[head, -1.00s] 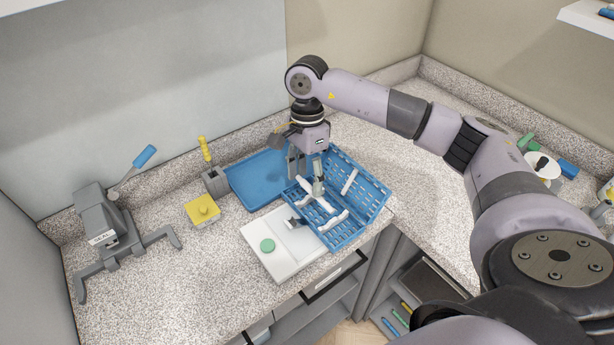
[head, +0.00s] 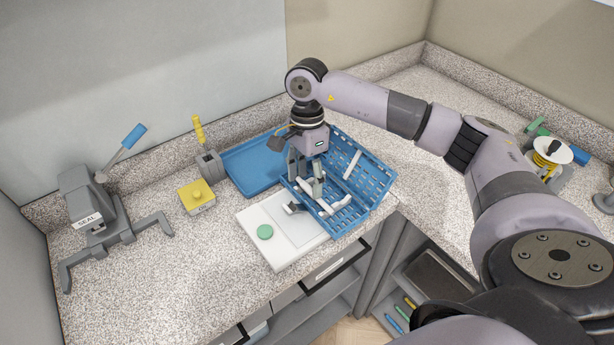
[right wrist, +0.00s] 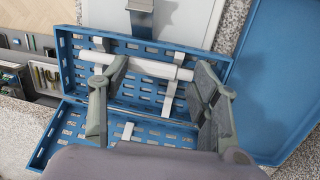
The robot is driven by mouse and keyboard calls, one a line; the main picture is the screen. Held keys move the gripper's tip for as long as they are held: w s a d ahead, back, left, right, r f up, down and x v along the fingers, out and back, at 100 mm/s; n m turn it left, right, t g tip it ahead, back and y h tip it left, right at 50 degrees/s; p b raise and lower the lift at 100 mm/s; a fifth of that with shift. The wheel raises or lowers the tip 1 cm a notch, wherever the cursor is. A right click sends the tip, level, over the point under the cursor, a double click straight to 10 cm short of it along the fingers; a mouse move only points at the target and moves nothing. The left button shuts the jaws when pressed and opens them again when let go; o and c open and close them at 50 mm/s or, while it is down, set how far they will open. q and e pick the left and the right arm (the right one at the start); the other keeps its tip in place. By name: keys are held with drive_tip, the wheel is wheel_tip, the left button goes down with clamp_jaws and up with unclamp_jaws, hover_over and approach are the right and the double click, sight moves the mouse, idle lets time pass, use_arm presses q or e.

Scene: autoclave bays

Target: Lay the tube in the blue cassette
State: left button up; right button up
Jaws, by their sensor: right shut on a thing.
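The blue cassette (head: 347,228) stands open on the counter, with its slotted lid tilted up behind its base. My right gripper (head: 306,181) is low over the cassette's base, pointing down. In the right wrist view, the white tube (right wrist: 145,67) lies crosswise between the two fingers of my right gripper (right wrist: 158,88), which is shut on it. Pale strips cross the cassette's slotted floor beneath it. Whether the tube touches the floor is hard to tell. My left gripper is not in view.
A white board (head: 272,249) with a green disc (head: 265,232) adjoins the cassette's front left. A blue tray (head: 250,165) lies behind it. A yellow block (head: 196,196) and a grey sealer (head: 95,215) stand left. A spool (head: 548,157) stands far right. The front left counter is clear.

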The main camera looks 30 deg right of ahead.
idle(0.4)
drive_tip(key=o, duration=0.8)
drive_tip(key=shift+r+p, duration=1.85)
drive_tip(key=shift+r, duration=1.65)
